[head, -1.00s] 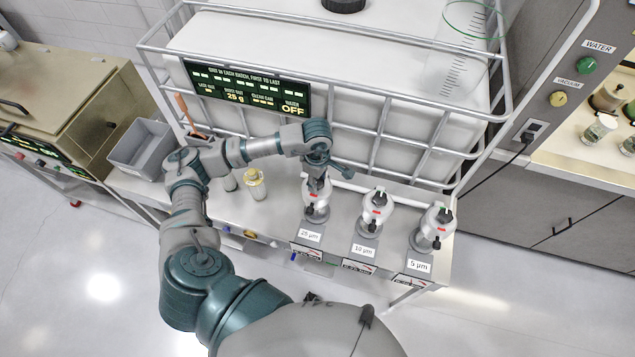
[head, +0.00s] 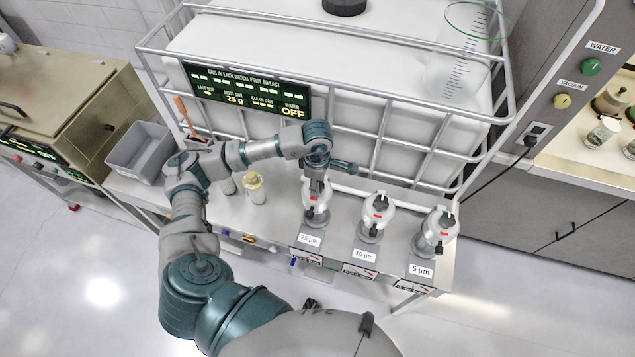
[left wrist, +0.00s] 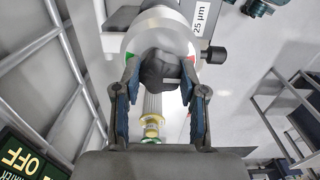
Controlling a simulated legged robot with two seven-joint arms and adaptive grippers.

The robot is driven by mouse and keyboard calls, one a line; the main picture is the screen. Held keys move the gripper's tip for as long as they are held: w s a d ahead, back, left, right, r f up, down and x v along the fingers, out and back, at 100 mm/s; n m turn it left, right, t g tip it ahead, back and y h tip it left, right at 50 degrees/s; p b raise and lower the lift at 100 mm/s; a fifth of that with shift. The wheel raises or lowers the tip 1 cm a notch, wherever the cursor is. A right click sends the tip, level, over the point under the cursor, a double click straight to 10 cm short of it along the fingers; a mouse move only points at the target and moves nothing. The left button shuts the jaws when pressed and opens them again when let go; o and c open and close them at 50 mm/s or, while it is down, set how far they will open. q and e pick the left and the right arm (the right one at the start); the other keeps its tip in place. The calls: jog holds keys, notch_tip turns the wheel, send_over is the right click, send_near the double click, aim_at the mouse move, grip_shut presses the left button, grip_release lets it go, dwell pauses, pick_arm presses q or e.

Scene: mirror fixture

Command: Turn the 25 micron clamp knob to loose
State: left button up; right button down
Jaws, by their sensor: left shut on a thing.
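The 25 µm filter unit (head: 316,207) stands leftmost of three alike units on the bench, above its 25 µm label (head: 310,240). My left gripper (head: 317,184) reaches down over its top and partly hides it. In the left wrist view, the dark clamp knob (left wrist: 163,70) sits on a pale round housing between the two fingers of my left gripper (left wrist: 161,78), which is shut on it. The housing has a green mark on the left and a red mark on the right. My right gripper is out of view.
The 10 µm unit (head: 376,210) and 5 µm unit (head: 436,228) stand close by to the right. A caged white tank (head: 400,90) rises behind the bench. A capped bottle (head: 254,187) and a grey bin (head: 141,150) lie to the left.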

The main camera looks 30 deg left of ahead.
pick_arm(q)
jog(key=o, duration=1.1)
jog(key=shift+a, duration=0.1)
jog(key=shift+o, duration=0.2)
notch_tip(320, 180, up, 12)
jog(key=shift+w, duration=0.15)
jog(key=shift+a+f, duration=0.1)
jog(key=shift+f, duration=0.05)
